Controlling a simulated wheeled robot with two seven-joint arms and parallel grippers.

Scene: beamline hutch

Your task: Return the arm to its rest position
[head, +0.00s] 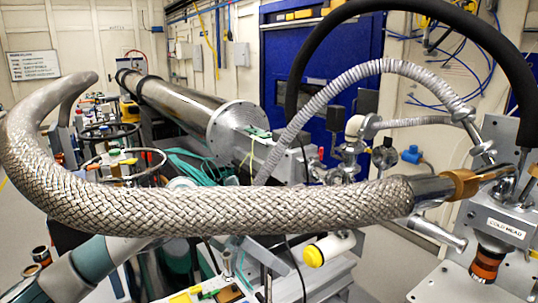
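My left arm (92,262), pale grey with teal bands, comes in from the lower left and passes behind a thick braided metal hose (230,208). The hose crosses the whole near view and hides the arm's far part. I cannot make out the fingers of my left gripper or anything held in them. My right arm and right gripper do not show.
The hose joins a brass fitting (462,185) at the cold head (503,228) on the right. A long steel beam pipe (180,98) with a round flange (236,127) runs behind. A yellow-capped cylinder (328,248) sits below the hose. Grey floor (395,262) shows at lower right.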

